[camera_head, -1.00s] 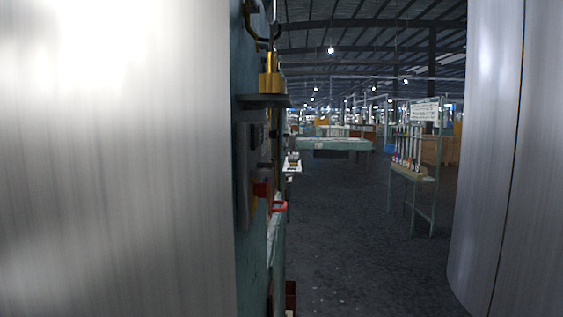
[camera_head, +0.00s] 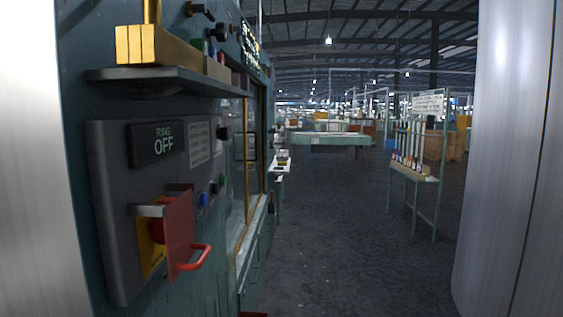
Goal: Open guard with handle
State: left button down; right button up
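The guard (camera_head: 180,232) is a red plate on the dark control panel (camera_head: 114,262) at the left of the head view. It stands out from the panel, with a yellow part (camera_head: 148,262) behind it and a grey metal piece above. A rounded red object is partly visible behind the plate. The red handle (camera_head: 200,258) is a bent bar on the plate's outer side, facing the aisle. Nothing touches the handle. Neither of my grippers is in view.
A label (camera_head: 157,145) reads RING OFF above the guard. A dark shelf (camera_head: 150,80) carrying a brass block (camera_head: 145,45) juts out over the panel. The aisle floor (camera_head: 330,235) is clear. A green stand (camera_head: 413,180) with upright tubes is at right.

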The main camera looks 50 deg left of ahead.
aim_at(238, 219)
jog(key=i+l+u, duration=0.1)
jog(key=i+u, duration=0.25)
jog(key=i+l+u, duration=0.15)
jog(key=i+u, duration=0.25)
jog(key=i+l+u, duration=0.45)
jog(key=u, duration=0.35)
jog(key=i+l+u, duration=0.15)
jog(key=u, duration=0.25)
jog(key=i+l+u, duration=0.2)
jog(key=u, duration=0.25)
jog(key=i+l+z, duration=0.25)
jog(key=i, duration=0.25)
jog(key=i+l+z, duration=0.25)
jog(key=i, duration=0.25)
jog(key=i+z, duration=0.3)
jog(key=i, duration=0.2)
jog(key=i+u, duration=0.15)
jog(key=i, duration=0.65)
jog(key=i+l+u, duration=0.1)
jog(key=i+l, duration=0.15)
jog(key=i, duration=0.6)
